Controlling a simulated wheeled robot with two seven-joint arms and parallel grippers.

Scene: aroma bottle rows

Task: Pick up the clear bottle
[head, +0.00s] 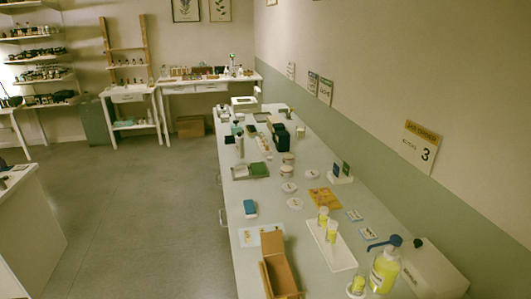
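A clear pump bottle (382,275) with yellow liquid and a blue pump head stands upright at the near right end of the long counter. Small clear bottles (331,231) with yellow contents and pale tops stand on a white tray (341,256) left of it. Another small yellow bottle (357,286) stands at the near edge of the picture. I cannot tell which of these is the clear bottle named in the task. Neither of my grippers is in view.
The long white counter (250,275) runs along the right wall. An open orange-brown box (280,275) is near its front edge. A white box (434,270) stands by the wall. Grey floor (150,220) is free on the left.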

